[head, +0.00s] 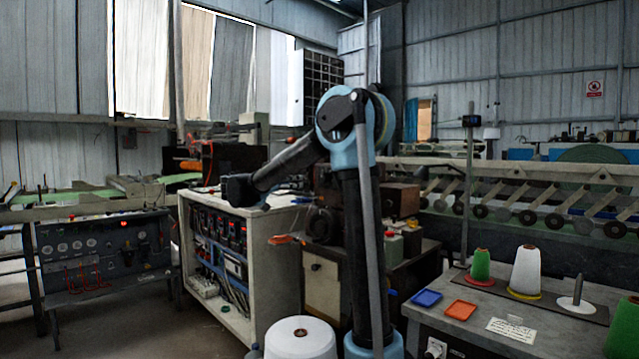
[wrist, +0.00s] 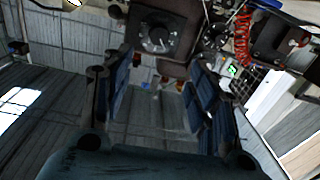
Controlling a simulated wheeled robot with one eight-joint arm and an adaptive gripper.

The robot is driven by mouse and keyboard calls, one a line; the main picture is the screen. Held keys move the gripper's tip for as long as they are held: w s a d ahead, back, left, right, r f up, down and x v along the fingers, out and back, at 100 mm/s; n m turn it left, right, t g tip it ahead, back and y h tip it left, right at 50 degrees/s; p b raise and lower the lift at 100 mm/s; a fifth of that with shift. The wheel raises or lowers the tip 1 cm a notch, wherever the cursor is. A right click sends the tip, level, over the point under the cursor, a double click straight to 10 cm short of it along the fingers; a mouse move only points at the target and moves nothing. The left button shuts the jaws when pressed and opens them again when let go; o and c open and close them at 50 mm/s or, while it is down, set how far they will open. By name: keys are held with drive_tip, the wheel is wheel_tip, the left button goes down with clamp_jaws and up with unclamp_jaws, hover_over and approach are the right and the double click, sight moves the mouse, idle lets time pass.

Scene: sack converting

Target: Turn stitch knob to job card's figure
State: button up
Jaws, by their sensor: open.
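A dark round knob (wrist: 158,40) with a pale mark sits on a black dial plate with pale ticks, at the top middle of the wrist view. The tick figures are too small to read, and no label names it. My gripper (wrist: 162,78) is open, its blue-padded fingers apart with nothing between them. The knob lies beyond the fingertips, apart from them. A white card (head: 511,331) with handwriting too small to read lies on the grey table at lower right in the head view. A small dial (head: 435,348) shows on the table's front, partly cut off.
The table (head: 465,310) also bears a blue tray (head: 427,298), an orange tray (head: 460,310), a green cone (head: 480,265) and a white cone (head: 525,270). A red coiled cord (wrist: 242,35) hangs right of the knob in the wrist view. A white-sided cabinet (head: 255,270) stands left of centre.

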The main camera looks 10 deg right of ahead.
sight(322, 178)
drive_tip(key=x, duration=1.6)
drive_tip(key=shift+w+d, duration=0.2)
drive_tip(key=shift+d, duration=0.15)
drive_tip(key=c, duration=1.1)
